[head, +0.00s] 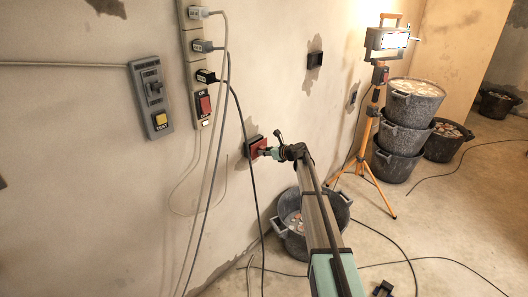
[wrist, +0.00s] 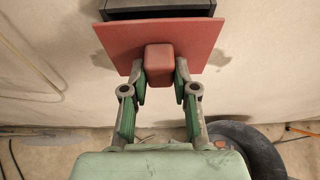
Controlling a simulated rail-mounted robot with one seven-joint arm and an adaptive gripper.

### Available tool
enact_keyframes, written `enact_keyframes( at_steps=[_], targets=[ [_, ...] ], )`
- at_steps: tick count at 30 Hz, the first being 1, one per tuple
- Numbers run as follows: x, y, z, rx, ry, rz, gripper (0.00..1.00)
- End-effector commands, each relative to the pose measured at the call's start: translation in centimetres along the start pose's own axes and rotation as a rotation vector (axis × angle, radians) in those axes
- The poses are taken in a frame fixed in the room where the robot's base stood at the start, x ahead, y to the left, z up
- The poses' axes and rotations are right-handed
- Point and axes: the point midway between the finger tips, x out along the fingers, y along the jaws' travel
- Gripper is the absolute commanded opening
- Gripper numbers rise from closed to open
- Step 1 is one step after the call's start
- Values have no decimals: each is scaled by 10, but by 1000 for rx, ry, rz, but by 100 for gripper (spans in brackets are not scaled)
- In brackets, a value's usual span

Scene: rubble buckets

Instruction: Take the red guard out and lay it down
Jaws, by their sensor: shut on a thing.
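The red guard (wrist: 115,48) is a square plate with a block-shaped knob (wrist: 159,62) at its middle. In the head view the guard (head: 257,146) is upright close to the wall. My gripper (wrist: 160,84) is shut on the knob, with one finger on each side. In the head view my gripper (head: 272,152) reaches the guard from the right. A dark box (wrist: 160,12) shows just behind and above the plate. The plate hides most of this box, so I cannot tell whether the guard still touches it.
A dark bucket of rubble (head: 290,238) stands on the floor below my arm. Cables hang from a socket strip (head: 197,70) left of the guard. A small black box (head: 314,59) is on the wall. An orange lamp stand (head: 374,120) and stacked buckets (head: 402,135) stand at right.

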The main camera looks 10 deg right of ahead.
Motion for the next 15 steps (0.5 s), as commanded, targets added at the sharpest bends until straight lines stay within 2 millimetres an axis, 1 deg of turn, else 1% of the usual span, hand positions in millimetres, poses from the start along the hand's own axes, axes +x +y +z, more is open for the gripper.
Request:
enact_keyframes(
  at_steps=[15],
  targets=[
    [-11, 0, -4, 0, 0, 0, 0]
  ],
)
